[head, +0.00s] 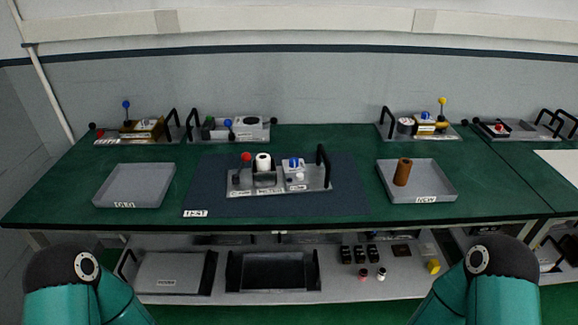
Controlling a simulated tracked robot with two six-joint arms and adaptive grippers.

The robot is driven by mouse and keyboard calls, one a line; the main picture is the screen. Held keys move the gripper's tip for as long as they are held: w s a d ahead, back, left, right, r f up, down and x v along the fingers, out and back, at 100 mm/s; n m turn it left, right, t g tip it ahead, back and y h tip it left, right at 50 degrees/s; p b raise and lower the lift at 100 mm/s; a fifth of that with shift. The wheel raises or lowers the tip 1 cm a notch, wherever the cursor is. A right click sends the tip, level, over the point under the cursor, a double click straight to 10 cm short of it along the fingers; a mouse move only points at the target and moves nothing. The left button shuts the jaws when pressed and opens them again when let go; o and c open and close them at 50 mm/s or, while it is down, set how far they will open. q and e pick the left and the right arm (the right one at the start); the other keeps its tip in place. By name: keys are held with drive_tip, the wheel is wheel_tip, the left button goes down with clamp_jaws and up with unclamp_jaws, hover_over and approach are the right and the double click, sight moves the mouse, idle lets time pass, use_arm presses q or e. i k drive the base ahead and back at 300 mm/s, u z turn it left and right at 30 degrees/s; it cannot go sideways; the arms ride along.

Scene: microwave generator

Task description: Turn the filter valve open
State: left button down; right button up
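A grey panel unit (280,187) with black side handles stands on the dark blue mat labelled TEST (210,203). It carries a red ball knob (246,157), an upright white cylinder (263,162) and a blue part (295,163) with a small white piece (299,176) before it. The labels on its front are too small to read surely, so I cannot tell which part is the filter valve or how it is set. Only teal links of my two arms show at the bottom corners. Neither gripper is in view.
A grey tray (108,193) at left is empty. The tray labelled NEW (444,193) at right holds an upright brown cylinder (403,172). Other handled units, such as one with a yellow ball knob (442,101), line the back. A lower shelf (335,290) holds boxes and small parts.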

sight(294, 163)
drive_tip(key=z, duration=0.95)
drive_tip(key=i, duration=0.15)
drive_tip(key=u, duration=2.75)
drive_tip(key=k, duration=1.1)
drive_tip(key=z, duration=0.65)
drive_tip(key=i, duration=1)
drive_tip(key=z, duration=0.1)
